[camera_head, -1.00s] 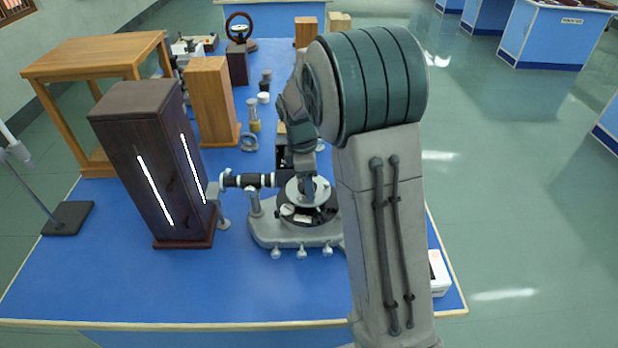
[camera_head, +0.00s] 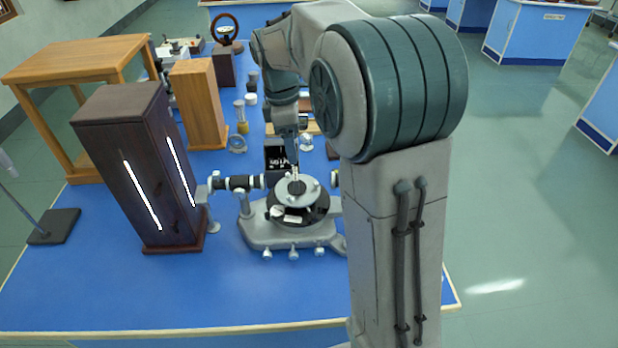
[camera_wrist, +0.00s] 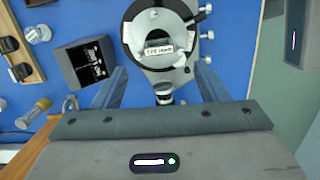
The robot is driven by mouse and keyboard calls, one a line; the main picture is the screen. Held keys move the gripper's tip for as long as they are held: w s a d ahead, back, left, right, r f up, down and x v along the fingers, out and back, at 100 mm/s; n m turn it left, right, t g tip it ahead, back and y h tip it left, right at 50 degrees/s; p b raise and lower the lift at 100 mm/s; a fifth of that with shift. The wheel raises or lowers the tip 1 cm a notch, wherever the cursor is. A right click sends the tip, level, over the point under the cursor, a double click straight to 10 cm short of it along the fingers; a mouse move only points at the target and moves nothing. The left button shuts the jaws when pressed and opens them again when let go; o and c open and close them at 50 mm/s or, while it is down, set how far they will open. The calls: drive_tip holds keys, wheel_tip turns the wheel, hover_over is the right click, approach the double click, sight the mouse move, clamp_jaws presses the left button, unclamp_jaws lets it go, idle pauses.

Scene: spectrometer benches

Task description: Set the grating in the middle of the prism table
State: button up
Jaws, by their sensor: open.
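The grating (camera_head: 298,187) is a small dark piece on the pale round prism table (camera_head: 312,192) of the grey spectrometer (camera_head: 275,238). In the wrist view the grating (camera_wrist: 158,48) shows a white label and sits near the lower part of the prism table (camera_wrist: 162,22), close to the middle from side to side. My gripper (camera_head: 294,166) is above and behind the table in the head view. In the wrist view my gripper (camera_wrist: 157,82) is open, its two fingers wide apart and empty, with the grating ahead of the gap.
A dark lamp housing (camera_head: 125,180) with bright slits stands left of the spectrometer. A wooden block (camera_head: 197,105) and a wooden stand (camera_head: 80,60) are behind it. A black slotted box (camera_wrist: 88,62) lies near my left finger. The front of the blue bench is clear.

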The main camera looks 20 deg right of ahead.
drive_tip(key=s+d+f+m+t+y, duration=0.1)
drive_tip(key=s+f+m+t, duration=0.1)
drive_tip(key=s+m, duration=1.3)
drive_tip(key=s+t, duration=0.1)
drive_tip(key=s, duration=0.7)
drive_tip(key=shift+s+d+f, duration=0.15)
drive_tip(key=shift+s+f, duration=0.1)
drive_tip(key=shift+s, duration=0.1)
